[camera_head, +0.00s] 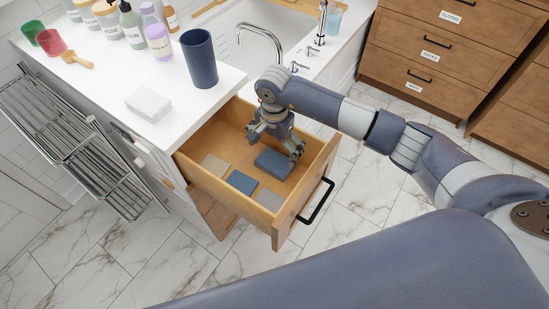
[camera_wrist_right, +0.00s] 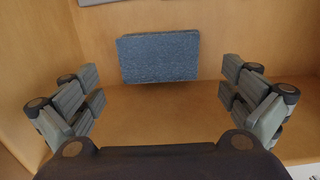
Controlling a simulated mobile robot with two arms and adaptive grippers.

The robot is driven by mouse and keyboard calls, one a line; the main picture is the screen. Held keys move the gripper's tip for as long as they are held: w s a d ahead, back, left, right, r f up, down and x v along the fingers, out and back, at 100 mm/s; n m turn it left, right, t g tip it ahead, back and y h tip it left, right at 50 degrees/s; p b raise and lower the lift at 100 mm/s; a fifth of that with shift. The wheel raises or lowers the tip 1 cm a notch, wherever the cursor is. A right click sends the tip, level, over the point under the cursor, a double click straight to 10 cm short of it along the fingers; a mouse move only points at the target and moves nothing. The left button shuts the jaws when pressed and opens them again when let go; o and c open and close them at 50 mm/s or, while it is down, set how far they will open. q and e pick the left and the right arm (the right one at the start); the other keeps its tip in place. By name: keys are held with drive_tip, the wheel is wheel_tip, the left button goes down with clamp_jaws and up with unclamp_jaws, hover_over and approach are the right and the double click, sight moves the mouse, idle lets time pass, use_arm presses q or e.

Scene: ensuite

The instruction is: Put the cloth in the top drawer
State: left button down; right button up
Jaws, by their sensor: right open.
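The top drawer (camera_head: 197,184) of the white-topped vanity is pulled open. A folded dark blue cloth (camera_head: 272,163) lies inside it, towards the far right part of the drawer. The cloth also shows in the right wrist view (camera_wrist_right: 159,57), lying on the wooden drawer floor. My right gripper (camera_head: 273,146) is inside the drawer opening, beside and above the cloth. In the right wrist view its fingers are spread wide with nothing between them, and the cloth lies ahead of them. My left gripper is not in view.
Beige (camera_head: 214,165), blue (camera_head: 241,182) and grey (camera_head: 268,199) flat pieces lie in the drawer's near part. On the counter stand a dark blue cup (camera_head: 199,58), a white block (camera_head: 148,104) and several bottles. A metal rack (camera_head: 75,140) stands left. Labelled wooden drawers (camera_head: 440,50) are at back right.

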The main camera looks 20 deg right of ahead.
sight(275, 161)
wheel_tip(275, 161, up, 6)
drive_tip(key=shift+f+b, duration=0.1)
drive_tip(key=shift+b, duration=0.25)
